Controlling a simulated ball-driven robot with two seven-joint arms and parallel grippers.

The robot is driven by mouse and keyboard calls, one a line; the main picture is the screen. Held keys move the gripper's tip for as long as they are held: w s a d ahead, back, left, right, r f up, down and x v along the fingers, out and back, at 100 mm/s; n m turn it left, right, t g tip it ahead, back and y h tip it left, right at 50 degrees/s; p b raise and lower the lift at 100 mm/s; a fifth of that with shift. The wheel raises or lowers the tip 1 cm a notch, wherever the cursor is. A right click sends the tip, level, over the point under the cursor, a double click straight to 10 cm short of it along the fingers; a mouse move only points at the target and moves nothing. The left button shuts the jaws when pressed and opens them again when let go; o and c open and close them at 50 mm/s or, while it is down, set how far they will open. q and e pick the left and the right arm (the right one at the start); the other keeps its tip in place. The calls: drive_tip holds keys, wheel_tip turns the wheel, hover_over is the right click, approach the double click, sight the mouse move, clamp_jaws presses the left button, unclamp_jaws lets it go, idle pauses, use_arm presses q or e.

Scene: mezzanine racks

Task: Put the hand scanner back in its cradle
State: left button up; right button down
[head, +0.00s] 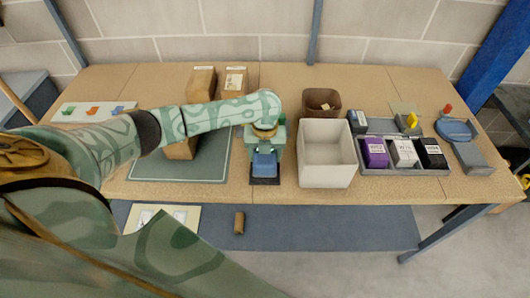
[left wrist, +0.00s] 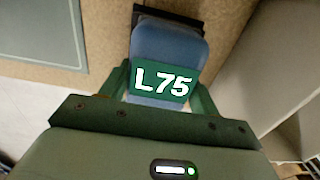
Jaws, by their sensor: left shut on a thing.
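My left gripper (head: 265,147) reaches over the middle of the table, pointing down, and is shut on a blue block-like thing (head: 265,164), which looks like the hand scanner. In the left wrist view the blue body (left wrist: 168,45) sits between the two green fingers (left wrist: 162,92), with a green "L75" label across it. A dark, flat-edged piece (head: 265,181) shows at the blue thing's lower end near the table's front edge; it may be the cradle. I cannot tell whether they are joined or only overlap. My right gripper is not in view.
An off-white bin (head: 312,181) stands close to the right of the gripper, with a brown bin (head: 334,101) behind. A grey tray (head: 392,128) of small boxes is farther right. Left are a grey-green mat (head: 215,172) and cartons (head: 202,82). A brown cylinder (head: 239,223) lies below the table.

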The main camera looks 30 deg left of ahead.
use_arm(q)
drive_tip(key=o, duration=1.2)
drive_tip(key=shift+o, duration=0.2)
